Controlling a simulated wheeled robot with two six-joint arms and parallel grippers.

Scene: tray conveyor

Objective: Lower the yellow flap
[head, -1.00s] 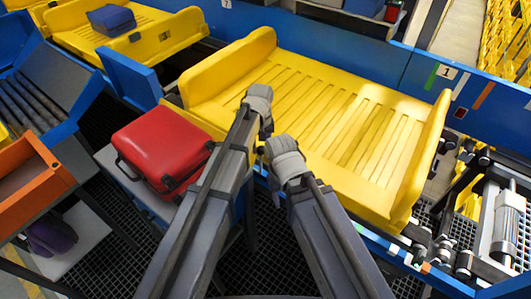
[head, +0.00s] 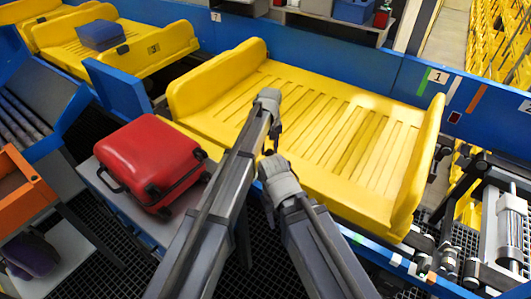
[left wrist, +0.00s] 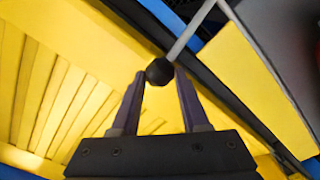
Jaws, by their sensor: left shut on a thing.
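My left gripper (left wrist: 159,76) is shut on a black ball knob (left wrist: 159,71) at the end of a thin grey rod, seen in the left wrist view. A flat yellow panel (left wrist: 252,85), which looks like the flap, lies to the right of the knob, past a dark strip. In the head view yellow shows beside the tray near the red suitcase (head: 150,160), largely behind my left arm. The flap's tilt is hard to tell.
A large yellow slatted tray (head: 350,205) with raised ends fills the middle. A blue box (head: 101,35) sits on a farther tray. Rollers and a cylinder (head: 510,230) are at the right.

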